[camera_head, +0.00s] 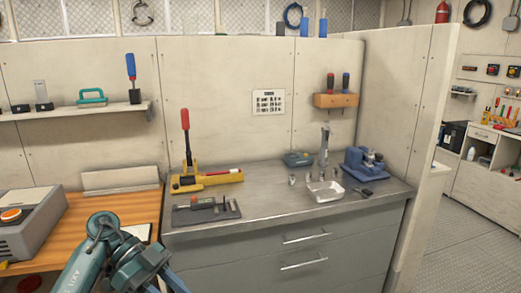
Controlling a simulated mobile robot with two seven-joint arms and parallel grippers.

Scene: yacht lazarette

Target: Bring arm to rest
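A teal arm of mine, taken to be the left, comes in at the bottom left. It bends at a rounded joint in front of the wooden bench (137,207), and its lower end runs off the bottom edge. No gripper fingers show on it, so the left gripper is not seen. My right arm and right gripper are out of the picture.
A grey box (32,222) stands at left. Open floor (465,240) lies right of the partition.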

